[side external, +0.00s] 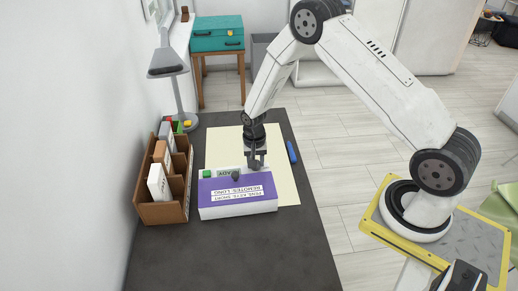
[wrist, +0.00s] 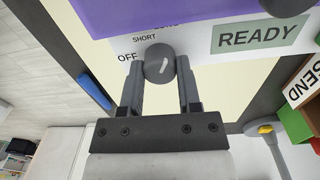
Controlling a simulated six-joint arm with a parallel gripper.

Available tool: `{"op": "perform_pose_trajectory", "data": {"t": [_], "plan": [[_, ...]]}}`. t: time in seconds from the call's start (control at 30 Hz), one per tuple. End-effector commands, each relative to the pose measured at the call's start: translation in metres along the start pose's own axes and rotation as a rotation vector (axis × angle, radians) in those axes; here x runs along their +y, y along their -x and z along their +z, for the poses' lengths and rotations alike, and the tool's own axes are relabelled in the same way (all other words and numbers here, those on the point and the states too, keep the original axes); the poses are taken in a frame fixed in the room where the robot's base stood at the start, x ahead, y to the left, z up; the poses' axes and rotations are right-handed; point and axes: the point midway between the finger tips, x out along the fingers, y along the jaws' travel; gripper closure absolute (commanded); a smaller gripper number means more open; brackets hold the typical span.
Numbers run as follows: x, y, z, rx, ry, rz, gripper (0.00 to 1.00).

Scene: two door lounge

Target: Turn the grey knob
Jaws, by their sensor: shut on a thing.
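The grey knob (wrist: 158,62) is round with a white pointer mark. In the wrist view it sits between the two fingers of my gripper (wrist: 162,70), which is shut on it. The words OFF and SHORT are printed on the white panel (wrist: 125,45) beside the knob; another word above SHORT is partly cut off. In the side view my gripper (side external: 256,164) is at the far edge of a purple-topped box (side external: 215,187), and the knob it holds is hidden there. A second dark knob (side external: 235,176) stands left of it and also shows at the wrist view's top right (wrist: 281,6).
A READY plate (wrist: 259,37) and a green block (side external: 207,173) are near the knobs. A brown organizer (side external: 148,211) and a lamp (side external: 168,64) stand left. A blue pen-like object (side external: 292,152) lies right. The dark table (side external: 260,258) is clear in front.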

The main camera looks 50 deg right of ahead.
Motion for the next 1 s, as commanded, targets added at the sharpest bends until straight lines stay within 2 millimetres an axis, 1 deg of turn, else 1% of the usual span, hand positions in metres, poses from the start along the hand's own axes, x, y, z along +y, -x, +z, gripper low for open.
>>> {"op": "perform_pose_trajectory", "data": {"t": [0.03,0.07,0.1,0.43,0.57,0.77,1.0], "plan": [[0.0,-0.001,0.001,-0.002,-0.002,0.001,1.0],[0.0,-0.001,0.001,-0.002,-0.002,0.001,0.51],[0.0,-0.001,0.001,-0.002,-0.001,0.001,0.42],[0.0,0.0,0.0,0.0,0.0,0.0,0.42],[0.0,0.004,0.0,0.001,0.0,-0.001,0.42],[0.0,0.019,0.0,0.001,0.0,-0.001,0.42],[0.0,0.046,0.0,0.001,0.0,-0.001,0.42]]}}
